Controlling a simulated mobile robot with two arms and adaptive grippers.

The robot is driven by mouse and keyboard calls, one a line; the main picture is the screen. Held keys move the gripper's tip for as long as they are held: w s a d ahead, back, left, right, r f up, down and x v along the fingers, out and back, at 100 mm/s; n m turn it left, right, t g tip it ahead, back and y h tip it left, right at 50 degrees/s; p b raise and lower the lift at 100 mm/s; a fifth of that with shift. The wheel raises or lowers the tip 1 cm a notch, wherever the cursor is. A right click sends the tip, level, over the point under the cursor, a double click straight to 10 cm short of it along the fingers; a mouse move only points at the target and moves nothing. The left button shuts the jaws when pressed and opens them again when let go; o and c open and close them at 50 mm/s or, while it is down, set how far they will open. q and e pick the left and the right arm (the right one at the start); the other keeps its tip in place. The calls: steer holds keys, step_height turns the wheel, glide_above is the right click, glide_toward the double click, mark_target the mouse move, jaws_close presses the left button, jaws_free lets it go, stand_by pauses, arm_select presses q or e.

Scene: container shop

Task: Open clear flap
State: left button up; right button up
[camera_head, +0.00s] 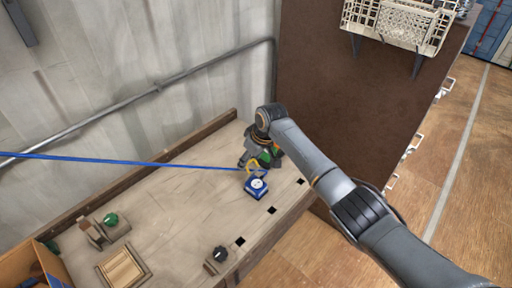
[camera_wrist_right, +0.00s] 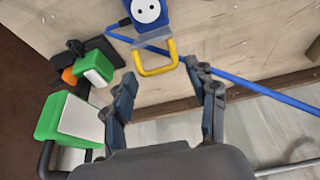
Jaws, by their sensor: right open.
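A blue socket box (camera_head: 256,187) with a round white face sits on the workbench; it also shows at the top of the right wrist view (camera_wrist_right: 150,12). A greyish, see-through-looking flap (camera_wrist_right: 154,37) extends from its lower edge and carries a yellow loop handle (camera_wrist_right: 156,58). The handle also shows in the head view (camera_head: 256,167). My right gripper (camera_wrist_right: 160,72) is open, its two fingers on either side of the yellow handle. I cannot tell whether either finger touches it. The left gripper is not in view.
A long blue bar or cable (camera_head: 120,160) runs from the left towards the box. A brown panel (camera_head: 340,90) stands at the bench's right end. Green (camera_head: 110,219) and black (camera_head: 220,254) knobs stand on the bench.

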steer(key=v, duration=0.9)
steer(key=shift+d+f, duration=0.15)
steer(key=shift+d, duration=0.1)
steer(key=c, duration=0.5)
steer(key=d+m+b, duration=0.1)
steer(key=d+f+m+t, duration=0.1)
steer(key=shift+w+m+y+b, duration=0.3)
steer(key=shift+w+m+b, duration=0.1)
jaws_close()
steer(key=s+d+m+t+y+b, duration=0.45)
steer(key=s+m+b, duration=0.35)
steer(key=m, duration=0.7)
steer(key=p+x, duration=0.2)
steer(key=x, duration=1.1)
steer(key=shift+s+f+p, duration=0.1)
steer(key=shift+f+p, duration=0.15)
steer(key=shift+p, duration=0.05)
